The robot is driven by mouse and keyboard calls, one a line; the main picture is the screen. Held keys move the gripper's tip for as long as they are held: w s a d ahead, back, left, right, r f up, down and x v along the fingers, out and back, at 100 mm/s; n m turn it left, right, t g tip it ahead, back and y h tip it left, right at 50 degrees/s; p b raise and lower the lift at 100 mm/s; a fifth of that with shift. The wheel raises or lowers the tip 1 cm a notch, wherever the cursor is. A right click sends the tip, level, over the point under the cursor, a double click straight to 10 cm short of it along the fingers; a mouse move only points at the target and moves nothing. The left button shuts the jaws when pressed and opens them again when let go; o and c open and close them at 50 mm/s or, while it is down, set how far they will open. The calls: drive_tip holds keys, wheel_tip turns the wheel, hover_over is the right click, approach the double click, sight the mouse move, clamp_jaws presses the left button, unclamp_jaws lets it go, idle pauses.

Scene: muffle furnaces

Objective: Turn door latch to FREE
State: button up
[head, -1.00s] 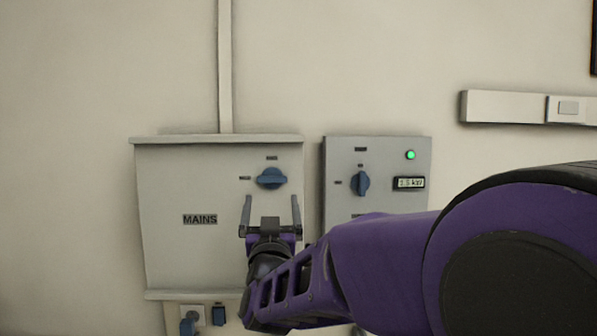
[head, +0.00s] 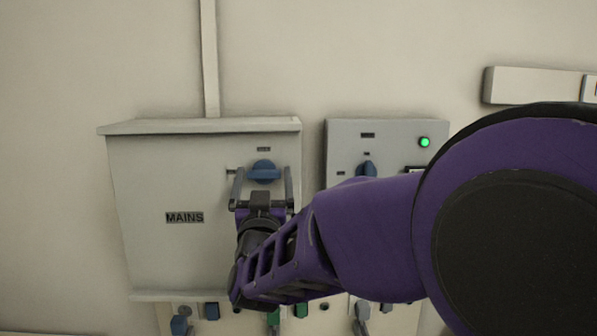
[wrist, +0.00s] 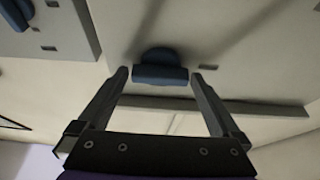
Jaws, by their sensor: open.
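A blue rotary knob (head: 264,170) sits at the upper right of the grey MAINS cabinet door (head: 150,245), its grip bar roughly horizontal. Small labels lie above it and to its left, too small to read. My gripper (head: 263,185) is open, with one finger on each side of the knob in the head view. In the wrist view, the knob (wrist: 160,74) lies between and slightly beyond the fingertips of my gripper (wrist: 158,76), with a gap visible on each side. I cannot tell how far the fingertips are from the door.
A second grey box (head: 345,140) stands to the right, with a green lamp (head: 424,142) and another blue knob (head: 367,169), partly hidden by my arm. A lower panel (head: 207,325) carries several sockets and plugs. A conduit (head: 209,60) rises above the cabinet.

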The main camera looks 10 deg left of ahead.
drive_tip(key=shift+c, duration=0.2)
drive_tip(key=c, duration=1.1)
